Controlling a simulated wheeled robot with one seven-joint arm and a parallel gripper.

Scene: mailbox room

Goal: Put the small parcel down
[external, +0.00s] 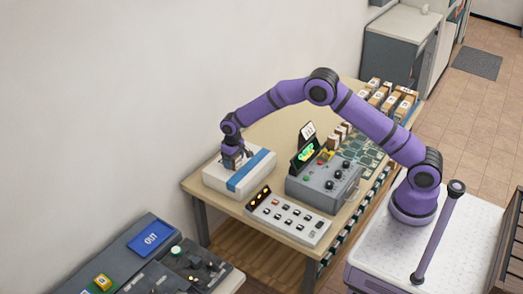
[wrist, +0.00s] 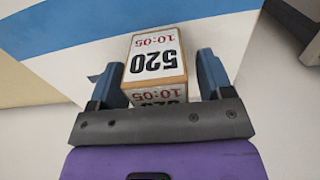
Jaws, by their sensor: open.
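The small parcel (wrist: 156,62) is a cardboard box with a white label reading "520" and "10:05", upside down in the wrist view. It sits between the two fingers of my gripper (wrist: 158,78), which is open around it. In the external view my gripper (external: 236,158) points down over a white box with a blue stripe (external: 218,181). The small parcel appears to rest on top of that white box; in the external view it is mostly hidden by my gripper.
The wooden table (external: 196,188) also holds a grey control box (external: 318,190) with knobs, a white button panel (external: 288,222) and several small parcels (external: 388,98) at the back right. A blue "OUT" tray (external: 150,238) lies on a lower counter at the front left.

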